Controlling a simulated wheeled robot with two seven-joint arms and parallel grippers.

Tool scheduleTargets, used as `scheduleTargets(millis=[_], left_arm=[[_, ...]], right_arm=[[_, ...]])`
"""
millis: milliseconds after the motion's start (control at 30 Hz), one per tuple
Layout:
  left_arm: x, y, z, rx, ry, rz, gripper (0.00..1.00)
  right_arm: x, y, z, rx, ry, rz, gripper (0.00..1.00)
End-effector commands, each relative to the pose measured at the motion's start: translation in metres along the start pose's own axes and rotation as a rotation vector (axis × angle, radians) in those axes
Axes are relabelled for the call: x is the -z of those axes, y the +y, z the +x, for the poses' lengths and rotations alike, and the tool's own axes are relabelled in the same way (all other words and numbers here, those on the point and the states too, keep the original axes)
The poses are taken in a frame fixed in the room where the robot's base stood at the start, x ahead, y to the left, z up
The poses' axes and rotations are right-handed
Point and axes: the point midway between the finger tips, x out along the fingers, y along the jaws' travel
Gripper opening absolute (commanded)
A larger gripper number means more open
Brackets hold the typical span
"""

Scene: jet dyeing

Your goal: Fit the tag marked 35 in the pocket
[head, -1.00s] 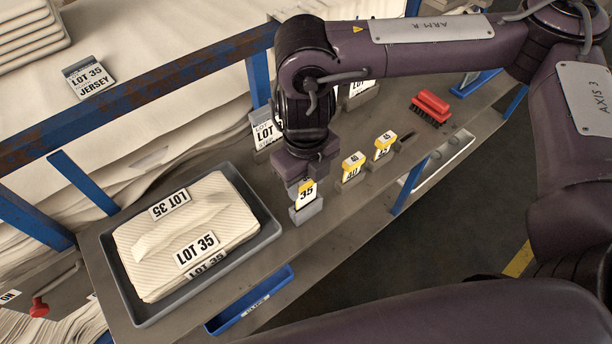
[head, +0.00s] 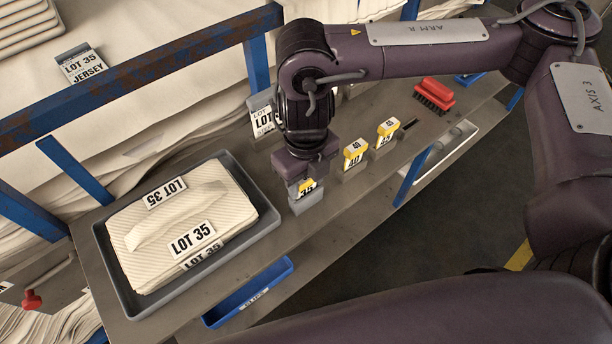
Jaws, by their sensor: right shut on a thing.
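The tag marked 35 (head: 307,187) is yellow and white and stands in a small grey block (head: 306,204) on the bench, right of the dye-lot tray. My right gripper (head: 304,184) points down from above and is shut on this tag; its fingers partly cover it. The tag still appears seated in or right at the block; I cannot tell whether it is clear of it. Similar tags marked 40 (head: 355,153) and 45 (head: 387,132) stand in grey blocks to the right. I cannot make out which thing is the pocket. My left gripper is out of view.
A grey tray (head: 133,306) holds folded cream cloth labelled LOT 35 (head: 192,240). A LOT card (head: 263,116) stands behind my right gripper. A LOT 35 JERSEY card (head: 82,64) is at the blue rail.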

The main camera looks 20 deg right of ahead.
Motion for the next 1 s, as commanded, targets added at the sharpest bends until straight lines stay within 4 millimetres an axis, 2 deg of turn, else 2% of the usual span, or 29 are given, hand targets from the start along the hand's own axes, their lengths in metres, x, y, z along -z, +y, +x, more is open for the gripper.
scheduleTargets(millis=[333, 367, 533, 833, 1000], left_arm=[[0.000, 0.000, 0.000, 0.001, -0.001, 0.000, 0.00], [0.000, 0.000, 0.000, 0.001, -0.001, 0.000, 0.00], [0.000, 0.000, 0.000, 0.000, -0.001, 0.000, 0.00], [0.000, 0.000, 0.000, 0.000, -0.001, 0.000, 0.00], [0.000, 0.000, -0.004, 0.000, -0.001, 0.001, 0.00]], right_arm=[[0.000, 0.000, 0.000, 0.000, 0.000, 0.000, 0.23], [0.000, 0.000, 0.000, 0.000, 0.000, 0.000, 0.47], [0.000, 0.000, 0.000, 0.000, 0.000, 0.000, 0.70], [0.000, 0.000, -0.002, 0.000, -0.001, 0.000, 0.70], [-0.001, 0.000, -0.023, 0.002, -0.005, -0.001, 0.70]])
